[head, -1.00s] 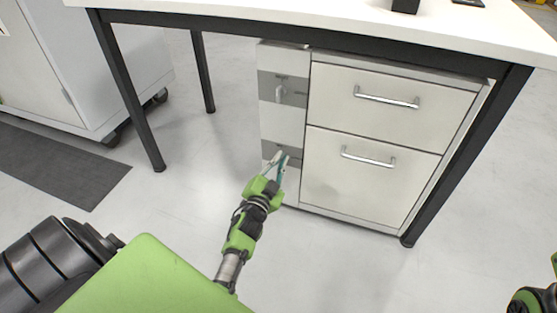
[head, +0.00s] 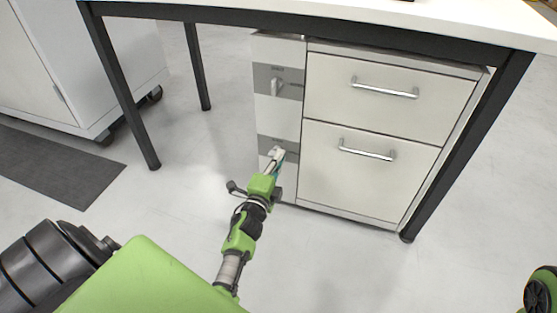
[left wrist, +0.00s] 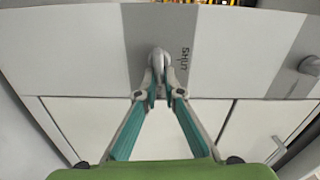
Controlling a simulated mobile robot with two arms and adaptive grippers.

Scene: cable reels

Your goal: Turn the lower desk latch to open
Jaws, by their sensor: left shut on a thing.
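The lower desk latch (left wrist: 158,60) is a pale grey turning handle on a dark grey band of the narrow panel beside the drawers. The word SHUT is printed next to it in the left wrist view. My left gripper (left wrist: 162,82) has its two fingertips closed on the latch handle from both sides. In the head view my left gripper (head: 275,156) is at the lower grey band and hides most of the latch. The upper latch (head: 274,86) sits on the higher grey band and also shows in the left wrist view (left wrist: 311,66). My right gripper is out of view.
The drawer unit (head: 372,170) with two bar handles stands right of the latch panel. A black table leg (head: 128,100) and a white wheeled cabinet (head: 80,70) are to the left. A dark mat (head: 60,165) lies on the floor. Floor left of the panel is clear.

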